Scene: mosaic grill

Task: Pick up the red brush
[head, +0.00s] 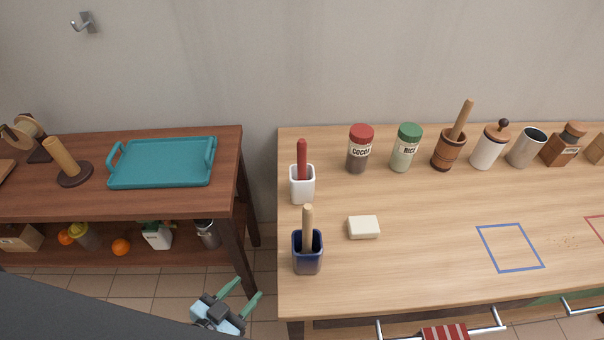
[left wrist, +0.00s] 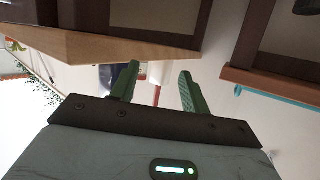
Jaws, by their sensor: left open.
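The red brush (head: 302,160) stands upright with its red handle up in a white square holder (head: 302,190), near the left edge of the wooden counter. Its lower end is hidden in the holder. My left gripper (head: 250,287) is open and empty, in front of the counter's left edge, low and well short of the brush. In the left wrist view a red handle (left wrist: 156,96) and part of the white holder (left wrist: 158,71) show between and beyond the open fingers (left wrist: 158,75). My right gripper is not in view.
A blue holder (head: 307,258) with a wooden-handled tool stands in front of the white holder. A cream block (head: 363,227) lies to its right. Jars line the counter's back. A side table with a teal tray (head: 162,165) stands left, across a gap.

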